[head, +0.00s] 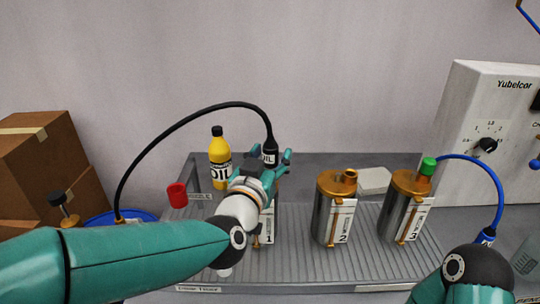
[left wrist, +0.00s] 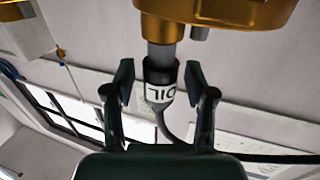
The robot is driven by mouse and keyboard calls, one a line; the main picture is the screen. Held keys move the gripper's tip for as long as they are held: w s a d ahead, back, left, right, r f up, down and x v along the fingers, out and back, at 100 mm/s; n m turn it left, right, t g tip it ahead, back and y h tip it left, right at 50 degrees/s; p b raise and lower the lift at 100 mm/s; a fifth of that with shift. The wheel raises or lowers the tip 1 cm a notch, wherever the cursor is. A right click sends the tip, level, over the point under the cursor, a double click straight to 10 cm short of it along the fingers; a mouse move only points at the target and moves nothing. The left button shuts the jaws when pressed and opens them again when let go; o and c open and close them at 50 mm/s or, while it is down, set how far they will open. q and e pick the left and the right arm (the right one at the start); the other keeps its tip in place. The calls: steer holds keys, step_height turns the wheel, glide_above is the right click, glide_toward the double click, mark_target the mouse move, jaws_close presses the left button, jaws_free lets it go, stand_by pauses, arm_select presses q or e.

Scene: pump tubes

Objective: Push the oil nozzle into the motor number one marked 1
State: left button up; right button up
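The oil nozzle (head: 270,152) is black with a white OIL label and stands upright above motor 1, with a black hose arching left from it. In the left wrist view the nozzle (left wrist: 160,85) meets a grey pipe (left wrist: 160,55) under the gold part of the motor (left wrist: 215,12); how deep it sits I cannot tell. Motor 1 (head: 268,226) is mostly hidden behind my left arm. My left gripper (left wrist: 158,84) has its fingers on either side of the nozzle, with small gaps showing on both sides. My right gripper is out of view; only part of that arm shows at lower right.
Motor 2 (head: 328,215) and motor 3 (head: 397,212) stand right of motor 1 on the ribbed grey tray (head: 362,245). A yellow oil bottle (head: 219,172) and red cap (head: 177,195) are at left. Boxes (head: 45,150) stand far left.

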arm_select(q)
steer(key=shift+s, duration=0.1)
steer(key=v, duration=1.2)
stand_by(0.9)
